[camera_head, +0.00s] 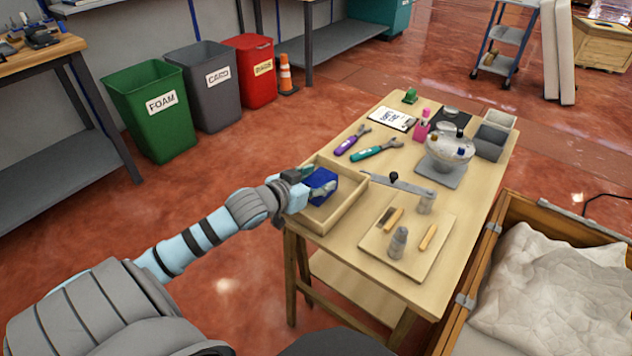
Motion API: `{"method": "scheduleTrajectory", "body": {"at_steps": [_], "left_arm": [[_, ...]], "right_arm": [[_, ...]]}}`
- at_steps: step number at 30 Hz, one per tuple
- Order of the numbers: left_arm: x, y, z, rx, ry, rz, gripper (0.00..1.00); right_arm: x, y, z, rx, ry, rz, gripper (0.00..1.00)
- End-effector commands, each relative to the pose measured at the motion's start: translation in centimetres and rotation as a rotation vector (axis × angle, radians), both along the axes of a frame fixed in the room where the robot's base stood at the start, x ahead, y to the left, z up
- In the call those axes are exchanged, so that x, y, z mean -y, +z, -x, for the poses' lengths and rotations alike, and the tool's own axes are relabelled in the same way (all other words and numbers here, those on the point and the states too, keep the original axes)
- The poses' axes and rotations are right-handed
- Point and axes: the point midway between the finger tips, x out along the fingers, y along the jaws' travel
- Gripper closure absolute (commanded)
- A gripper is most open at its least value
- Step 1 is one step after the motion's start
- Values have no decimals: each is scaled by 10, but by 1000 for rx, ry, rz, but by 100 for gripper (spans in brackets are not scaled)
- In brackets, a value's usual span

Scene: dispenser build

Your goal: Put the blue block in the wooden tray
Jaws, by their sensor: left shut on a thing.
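The blue block (322,183) is at the near left part of the wooden table, over the wooden tray (345,216). The tray is a shallow, open box at the table's left edge. My left gripper (318,188) reaches in from the left and is shut on the blue block. The block is inside the tray's outline in the picture; I cannot tell whether it touches the tray floor. The gripper hides part of the block and the tray's left side. My right gripper does not show.
Right of the tray, a board (373,243) holds brushes and a grey bottle (398,243).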

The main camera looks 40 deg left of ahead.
Motion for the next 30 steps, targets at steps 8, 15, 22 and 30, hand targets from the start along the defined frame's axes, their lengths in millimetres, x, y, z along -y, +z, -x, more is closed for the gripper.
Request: {"method": "scheduleTrajectory", "body": {"at_steps": [8, 15, 22, 30], "left_arm": [[0, 0, 0, 0, 0, 0, 34], [0, 2, 1, 0, 0, 0, 34], [0, 21, 36, -7, -1, -6, 34], [2, 49, 95, -5, 0, 0, 34]], "right_arm": [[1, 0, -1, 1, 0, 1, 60], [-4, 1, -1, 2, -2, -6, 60], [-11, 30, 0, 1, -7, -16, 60], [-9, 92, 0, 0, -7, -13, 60]]}}
